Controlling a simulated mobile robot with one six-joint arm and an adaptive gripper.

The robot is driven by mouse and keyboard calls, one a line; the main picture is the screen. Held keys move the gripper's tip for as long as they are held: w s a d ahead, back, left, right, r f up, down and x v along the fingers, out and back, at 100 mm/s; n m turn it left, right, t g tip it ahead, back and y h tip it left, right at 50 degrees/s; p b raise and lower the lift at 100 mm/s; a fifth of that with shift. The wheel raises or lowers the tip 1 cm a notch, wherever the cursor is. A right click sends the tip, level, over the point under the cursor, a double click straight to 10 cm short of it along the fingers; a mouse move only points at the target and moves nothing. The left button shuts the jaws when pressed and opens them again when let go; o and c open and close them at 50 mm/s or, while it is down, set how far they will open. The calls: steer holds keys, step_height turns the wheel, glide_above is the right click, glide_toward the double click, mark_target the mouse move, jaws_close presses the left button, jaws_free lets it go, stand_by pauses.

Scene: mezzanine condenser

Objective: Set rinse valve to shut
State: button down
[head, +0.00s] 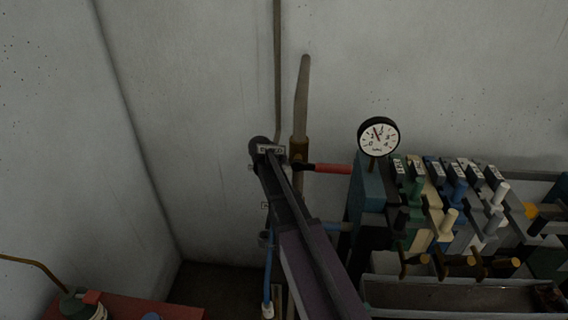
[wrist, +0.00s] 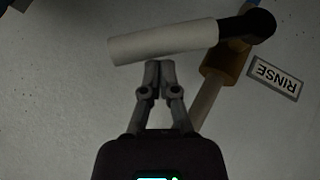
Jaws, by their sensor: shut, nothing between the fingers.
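In the wrist view the rinse valve has a pale, thick lever handle (wrist: 163,42) running left from a black hub (wrist: 258,22). Its brass body (wrist: 225,62) sits on a pale pipe, beside the RINSE label (wrist: 275,77), which appears upside down. The handle lies across the pipe's line. My gripper (wrist: 160,64) is shut and empty, its tips at the handle's lower edge; I cannot tell whether they touch. In the head view my arm hides the gripper. A red-handled lever (head: 333,168) shows right of the arm; I cannot tell whether it belongs to this valve.
In the head view a round gauge (head: 378,137) stands above a bank of labelled levers (head: 445,215) at the right. A metal trough (head: 450,296) lies below them. A red surface (head: 150,307) is at lower left. The wall left of my arm is mostly clear.

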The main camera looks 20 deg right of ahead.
steer(key=shift+s+d+f+b, duration=0.25)
steer(key=shift+f+b, duration=0.1)
steer(key=shift+f, duration=0.25)
steer(key=shift+s+d+f+b, duration=0.25)
steer(key=shift+d+f+b, duration=0.25)
steer(key=shift+f+b, duration=0.15)
steer(key=shift+s+d+f+b, duration=0.25)
steer(key=shift+d+f+b, duration=0.25)
steer(key=shift+f+b, duration=0.1)
steer(key=shift+r, duration=0.15)
